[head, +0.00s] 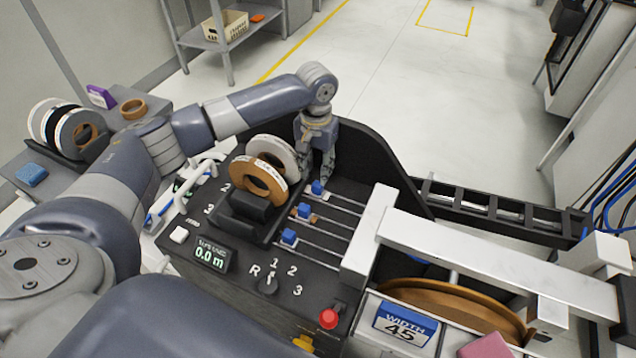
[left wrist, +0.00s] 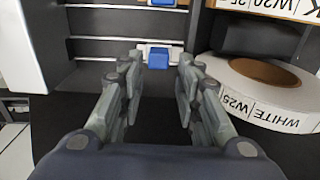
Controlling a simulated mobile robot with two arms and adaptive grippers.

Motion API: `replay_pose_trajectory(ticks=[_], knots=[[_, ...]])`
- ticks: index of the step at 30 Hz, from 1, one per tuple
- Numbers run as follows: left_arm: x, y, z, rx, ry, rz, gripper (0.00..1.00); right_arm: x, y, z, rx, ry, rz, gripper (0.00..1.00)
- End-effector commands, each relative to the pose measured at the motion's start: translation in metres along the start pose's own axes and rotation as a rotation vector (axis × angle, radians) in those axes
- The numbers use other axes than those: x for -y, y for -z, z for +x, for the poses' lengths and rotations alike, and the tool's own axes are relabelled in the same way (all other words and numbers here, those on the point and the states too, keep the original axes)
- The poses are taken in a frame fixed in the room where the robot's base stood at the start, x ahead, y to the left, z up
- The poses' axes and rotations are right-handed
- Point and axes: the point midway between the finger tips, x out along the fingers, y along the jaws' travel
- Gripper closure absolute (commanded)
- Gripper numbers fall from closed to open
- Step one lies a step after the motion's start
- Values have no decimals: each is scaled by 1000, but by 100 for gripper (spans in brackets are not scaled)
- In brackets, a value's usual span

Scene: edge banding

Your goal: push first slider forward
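Three blue sliders sit on parallel rails on the dark machine panel. The first slider (head: 318,187) is the farthest one in the head view, at the left end of its rail. The second slider (head: 304,211) and third slider (head: 289,237) are nearer, also toward the left ends. My left gripper (head: 322,178) points down at the first slider. In the left wrist view the gripper (left wrist: 160,70) is open, and the first slider (left wrist: 157,58) shows between and just beyond its fingertips. I cannot tell whether they touch. My right gripper is not in view.
A white roll (head: 273,152) and a brown roll (head: 255,180) stand left of the sliders; the white roll (left wrist: 265,85) is close beside the gripper in the left wrist view. A white block (head: 368,235) bounds the rails on the right. A red button (head: 328,318) is in front.

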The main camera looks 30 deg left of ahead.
Motion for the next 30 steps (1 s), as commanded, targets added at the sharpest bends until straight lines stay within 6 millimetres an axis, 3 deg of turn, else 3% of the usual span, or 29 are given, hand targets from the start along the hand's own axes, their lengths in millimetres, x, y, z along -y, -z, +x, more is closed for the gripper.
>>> replay_pose_trajectory(ticks=[3,10,22,27,30], knots=[[-1,-1,23,3,0,1,68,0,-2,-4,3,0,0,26],[0,0,55,1,1,1,68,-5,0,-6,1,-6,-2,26],[0,0,64,-1,0,1,68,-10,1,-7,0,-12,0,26],[0,0,64,-1,0,1,100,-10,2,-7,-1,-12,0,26],[0,0,64,-1,0,1,100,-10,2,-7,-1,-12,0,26]])
